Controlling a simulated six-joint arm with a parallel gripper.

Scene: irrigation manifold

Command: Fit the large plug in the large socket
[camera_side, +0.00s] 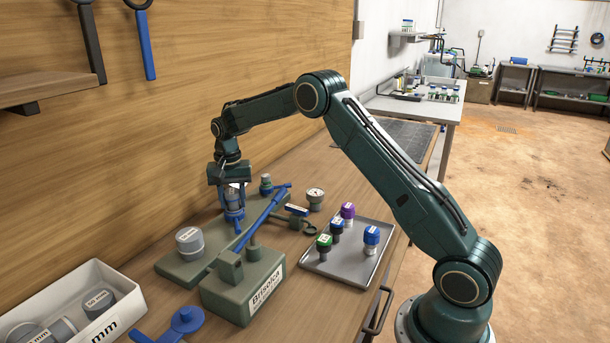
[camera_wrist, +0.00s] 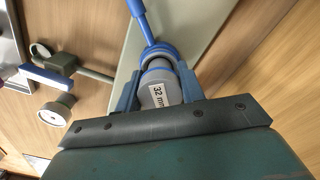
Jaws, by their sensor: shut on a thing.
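My gripper (camera_side: 233,212) points down over the grey-green base plate (camera_side: 182,268). Its blue fingers, also in the wrist view (camera_wrist: 159,84), are shut on a grey plug (camera_wrist: 160,95) with a white "32 mm" label. In the side view the plug is mostly hidden between the fingers. Just beyond the plug in the wrist view is a blue ring (camera_wrist: 158,49), joined to a blue lever (camera_wrist: 142,20). The ring appears to surround the large socket, whose opening is hidden. I cannot tell whether the plug is inside it or only above it.
A grey capped fitting (camera_side: 189,240) stands on the plate's left. A grey-green labelled block (camera_side: 240,295) is in front. A grey tray (camera_side: 350,262) holds several coloured-cap plugs at right. A white bin (camera_side: 105,268) holds grey fittings at left. A round gauge (camera_side: 315,195) stands behind.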

